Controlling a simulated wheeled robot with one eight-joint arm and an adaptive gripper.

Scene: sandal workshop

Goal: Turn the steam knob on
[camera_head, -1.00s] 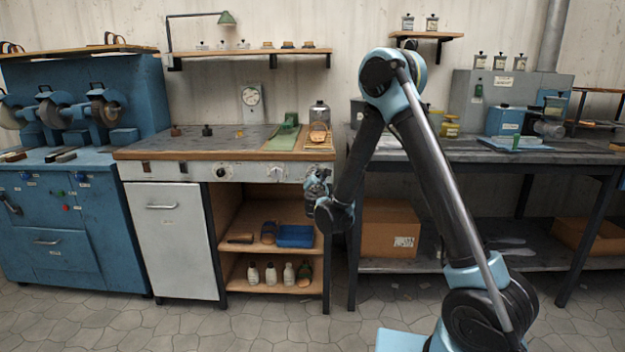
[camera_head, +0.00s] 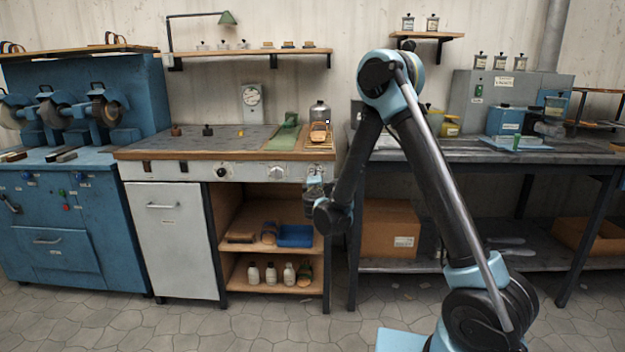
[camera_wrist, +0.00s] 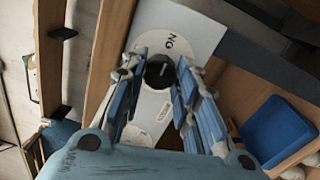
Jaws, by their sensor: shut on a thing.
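A dark round knob (camera_wrist: 159,72) sits on a light dial plate with lettering, on the white front panel (camera_wrist: 186,22) of the workbench. In the wrist view my gripper (camera_wrist: 160,78) has its two blue fingers on either side of this knob, shut on it. In the head view my gripper (camera_head: 316,180) is at the right end of the bench's front panel, and the knob it holds is hidden there. Another black knob (camera_head: 221,172) and a pale dial (camera_head: 277,172) show farther left on the same panel.
The wooden bench edge (camera_head: 215,155) runs just above the panel. Below are open shelves with a blue tray (camera_head: 296,236) and several bottles. A dark table (camera_head: 470,152) stands close on the right, with a cardboard box (camera_head: 391,232) beneath it.

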